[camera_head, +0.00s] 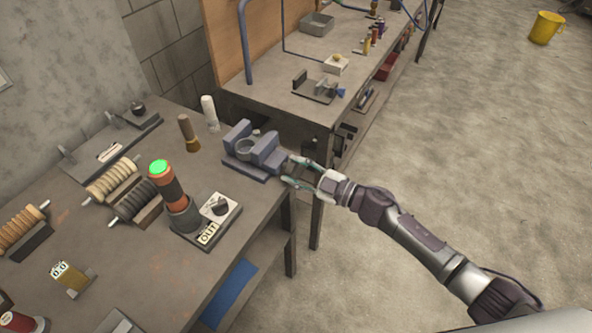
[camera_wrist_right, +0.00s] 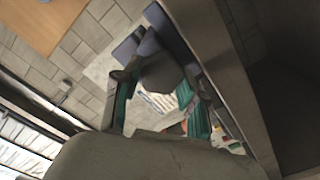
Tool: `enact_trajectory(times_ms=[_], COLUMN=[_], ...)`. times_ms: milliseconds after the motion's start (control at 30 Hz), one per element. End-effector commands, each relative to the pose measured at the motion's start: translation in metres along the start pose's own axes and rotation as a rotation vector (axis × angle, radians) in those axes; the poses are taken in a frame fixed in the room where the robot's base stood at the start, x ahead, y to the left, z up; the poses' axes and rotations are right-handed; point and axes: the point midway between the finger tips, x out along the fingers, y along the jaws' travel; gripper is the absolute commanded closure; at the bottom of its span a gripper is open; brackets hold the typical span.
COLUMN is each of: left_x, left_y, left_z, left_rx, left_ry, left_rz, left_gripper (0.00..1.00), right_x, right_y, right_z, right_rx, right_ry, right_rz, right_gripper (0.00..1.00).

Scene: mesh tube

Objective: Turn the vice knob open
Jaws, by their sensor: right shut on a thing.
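The blue-grey vice (camera_head: 266,147) sits at the right edge of the near workbench, with a grey ring-shaped piece (camera_head: 246,150) between its jaws. My right gripper (camera_head: 287,170) reaches in from the right at the vice's outer end. Its two fingers are shut on the vice knob, which the gripper mostly hides in the head view. In the right wrist view, the dark rounded knob (camera_wrist_right: 162,74) lies between the teal-padded fingers of the gripper (camera_wrist_right: 158,84). The vice's blue body (camera_wrist_right: 128,46) shows behind the knob. My left gripper is in neither view.
The near workbench (camera_head: 130,255) holds an orange-and-black cylinder with a green top (camera_head: 168,185), a switch panel (camera_head: 212,220), spools (camera_head: 113,180) and a white cylinder (camera_head: 210,113). A second bench (camera_head: 275,85) stands behind. Open floor lies to the right.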

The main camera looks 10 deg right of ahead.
Motion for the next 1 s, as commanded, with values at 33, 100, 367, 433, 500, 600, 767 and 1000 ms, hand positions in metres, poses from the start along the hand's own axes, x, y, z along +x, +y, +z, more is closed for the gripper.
enact_trajectory(times_ms=[33,100,367,433,500,600,767,1000], left_x=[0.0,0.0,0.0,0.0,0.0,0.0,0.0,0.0], left_y=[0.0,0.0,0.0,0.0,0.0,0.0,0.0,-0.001], left_z=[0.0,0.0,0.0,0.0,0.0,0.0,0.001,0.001], left_rx=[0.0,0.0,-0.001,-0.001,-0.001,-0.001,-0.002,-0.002], left_ry=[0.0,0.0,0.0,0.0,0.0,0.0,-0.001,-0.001], left_rz=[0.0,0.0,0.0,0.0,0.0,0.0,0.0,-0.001], left_gripper=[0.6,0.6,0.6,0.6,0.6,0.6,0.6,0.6], right_x=[0.0,0.0,0.0,0.0,0.0,0.0,0.0,-0.021], right_y=[0.0,0.0,0.0,0.0,0.0,0.0,0.0,-0.001], right_z=[0.001,0.001,0.001,0.001,0.001,0.001,0.0,0.002], right_rx=[-0.003,-0.005,-0.004,-0.003,-0.003,-0.003,-0.003,-0.004], right_ry=[-0.002,-0.002,-0.002,-0.002,-0.001,-0.001,-0.001,-0.003], right_rz=[-0.001,-0.001,-0.001,-0.001,-0.001,-0.001,-0.001,-0.001], right_gripper=[0.93,0.93,0.57,0.45,0.33,0.33,0.33,0.33])
